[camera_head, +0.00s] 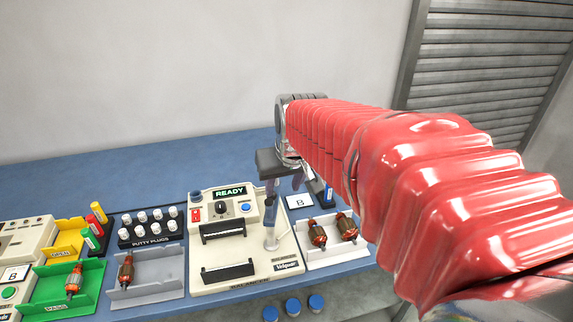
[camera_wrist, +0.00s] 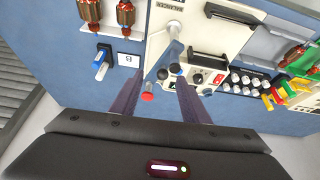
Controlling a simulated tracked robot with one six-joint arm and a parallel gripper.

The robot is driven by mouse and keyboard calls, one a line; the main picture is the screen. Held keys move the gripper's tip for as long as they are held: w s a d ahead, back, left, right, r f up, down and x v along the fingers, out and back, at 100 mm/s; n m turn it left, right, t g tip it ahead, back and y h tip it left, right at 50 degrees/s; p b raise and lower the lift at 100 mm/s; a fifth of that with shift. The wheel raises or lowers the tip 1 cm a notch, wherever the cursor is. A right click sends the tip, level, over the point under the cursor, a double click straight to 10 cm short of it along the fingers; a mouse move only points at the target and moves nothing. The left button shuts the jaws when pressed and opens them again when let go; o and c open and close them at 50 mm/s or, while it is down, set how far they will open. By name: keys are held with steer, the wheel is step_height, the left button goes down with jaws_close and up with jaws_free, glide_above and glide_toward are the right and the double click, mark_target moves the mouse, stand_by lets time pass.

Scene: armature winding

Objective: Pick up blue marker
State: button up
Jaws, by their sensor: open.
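My gripper (camera_head: 284,186) is open and hangs over the right back part of the balancer. Its two dark fingers also show in the wrist view (camera_wrist: 162,82), spread apart with nothing gripped. A blue marker (camera_head: 328,194) appears to stand in a small dark holder right of my gripper, partly hidden by my red arm. In the wrist view, what looks like the same marker, blue and white (camera_wrist: 102,63), is left of the fingers and clear of them, beside a white card marked B.
The balancer (camera_head: 220,276) with a READY display and an upright post (camera_head: 271,231) stands below my gripper. A white tray (camera_head: 341,256) holds two armatures. Putty plugs (camera_head: 152,227) and other markers (camera_head: 95,228) are left. Blue tabletop is free at the back left.

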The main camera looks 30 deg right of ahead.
steer(key=w+d+f+m, duration=0.1)
steer(key=w+d+f, duration=0.1)
steer(key=d, duration=0.3)
steer(key=w+d+f, duration=0.2)
steer(key=w+d, duration=0.1)
steer(key=d, duration=0.3)
steer(key=m+h, duration=0.1)
steer(key=m, duration=0.1)
glide_toward(329, 190)
step_height(329, 190, up, 3)
steer(key=shift+w+f+g, duration=0.1)
steer(key=shift+w+g, duration=0.3)
steer(key=shift+x, duration=4.25)
steer(key=shift+x, duration=2.65)
steer(key=shift+s, duration=0.2)
